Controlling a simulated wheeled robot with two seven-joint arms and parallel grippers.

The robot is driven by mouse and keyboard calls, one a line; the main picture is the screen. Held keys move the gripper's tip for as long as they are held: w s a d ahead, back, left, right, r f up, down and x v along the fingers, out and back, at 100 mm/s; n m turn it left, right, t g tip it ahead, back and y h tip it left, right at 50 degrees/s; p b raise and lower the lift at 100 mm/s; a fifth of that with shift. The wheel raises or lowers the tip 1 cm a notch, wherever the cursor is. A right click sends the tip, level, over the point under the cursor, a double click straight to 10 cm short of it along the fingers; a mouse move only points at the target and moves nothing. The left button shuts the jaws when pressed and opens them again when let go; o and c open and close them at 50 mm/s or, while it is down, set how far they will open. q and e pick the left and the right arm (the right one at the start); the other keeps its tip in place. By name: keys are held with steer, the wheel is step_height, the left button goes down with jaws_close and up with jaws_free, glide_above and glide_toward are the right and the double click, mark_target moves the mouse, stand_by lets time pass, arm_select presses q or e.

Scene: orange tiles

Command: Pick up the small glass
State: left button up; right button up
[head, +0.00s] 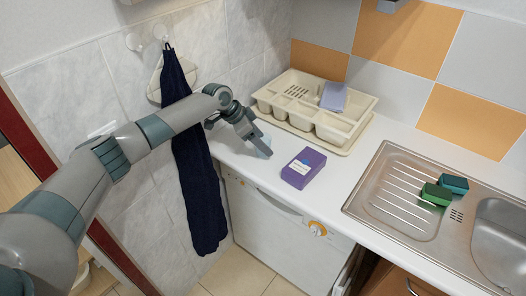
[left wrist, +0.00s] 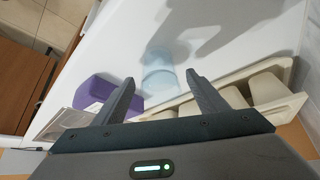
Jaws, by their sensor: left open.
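The small glass (left wrist: 160,72) is pale blue and see-through. In the left wrist view it stands on the white counter just beyond and between my left gripper's fingertips, and the fingers do not appear to touch it. My left gripper (left wrist: 159,79) is open, with nothing between its fingers. In the head view my left gripper (head: 262,150) is over the counter near the dish rack, and the glass is mostly hidden behind it. My right gripper is not in view.
A purple box (head: 303,168) lies on the counter right of my left gripper. A cream dish rack (head: 345,128) holding a lilac item stands behind. A steel sink (head: 395,195) with green sponges (head: 436,194) is on the right. A dark towel (head: 198,180) hangs at left.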

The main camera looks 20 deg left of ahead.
arm_select(q)
steer(key=shift+w+d+f, duration=0.2)
steer(key=shift+d+f, duration=0.1)
steer(key=shift+f, duration=0.25)
steer(key=shift+r, duration=0.1)
steer(key=c, duration=1.3)
